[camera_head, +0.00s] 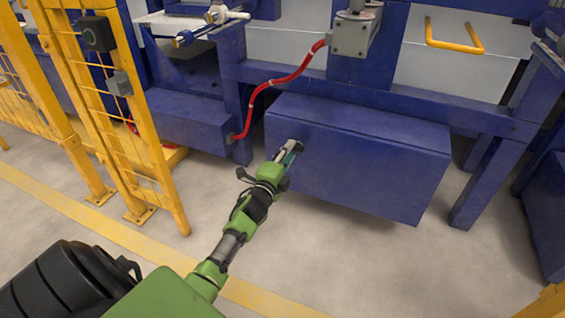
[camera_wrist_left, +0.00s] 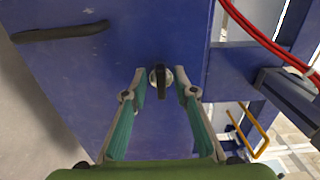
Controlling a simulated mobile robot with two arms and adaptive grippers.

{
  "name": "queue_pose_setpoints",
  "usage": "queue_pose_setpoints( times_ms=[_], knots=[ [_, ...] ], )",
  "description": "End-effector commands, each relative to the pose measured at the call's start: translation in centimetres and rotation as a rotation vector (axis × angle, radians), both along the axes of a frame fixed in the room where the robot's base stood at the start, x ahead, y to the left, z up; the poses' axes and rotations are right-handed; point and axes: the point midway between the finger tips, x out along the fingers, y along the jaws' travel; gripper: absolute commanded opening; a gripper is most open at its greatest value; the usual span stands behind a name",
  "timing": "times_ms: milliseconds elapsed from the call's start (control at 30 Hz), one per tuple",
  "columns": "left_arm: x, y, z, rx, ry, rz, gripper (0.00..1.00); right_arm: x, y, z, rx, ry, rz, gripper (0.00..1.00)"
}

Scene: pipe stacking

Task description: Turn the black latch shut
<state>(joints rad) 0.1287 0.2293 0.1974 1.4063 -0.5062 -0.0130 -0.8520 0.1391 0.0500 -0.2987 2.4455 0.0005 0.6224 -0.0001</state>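The black latch (camera_wrist_left: 161,80) is a small dark knob on a round light metal base, set on the face of a blue cabinet (camera_head: 360,160). My left gripper (camera_head: 290,148) is up against the left part of that cabinet's front in the head view and hides the latch there. In the left wrist view the left gripper (camera_wrist_left: 161,84) is open, with one teal-padded finger on each side of the latch. Gaps show between the fingers and the latch. My right gripper is not in view.
A dark handle (camera_wrist_left: 60,32) is on the same blue face in the wrist view. A red hose (camera_head: 270,85) runs above the cabinet's left side. Yellow fencing (camera_head: 120,110) stands at the left. The floor before the cabinet is clear.

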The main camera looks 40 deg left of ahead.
Motion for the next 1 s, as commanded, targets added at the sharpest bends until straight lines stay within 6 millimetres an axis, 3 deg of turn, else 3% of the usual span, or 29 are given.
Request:
queue_pose_setpoints(
  times_ms=[500, 700, 1000],
  knots=[
    [-9.5, -2.3, -0.1, -0.001, 0.002, 0.001, 0.26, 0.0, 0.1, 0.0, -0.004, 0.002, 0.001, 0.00],
    [-10.7, -2.5, 0.0, -0.001, 0.001, 0.001, 0.26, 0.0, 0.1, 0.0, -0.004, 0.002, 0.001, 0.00],
    [-10.8, -2.6, 0.0, -0.001, 0.001, 0.001, 0.26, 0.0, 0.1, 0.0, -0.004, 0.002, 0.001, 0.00]
  ],
)
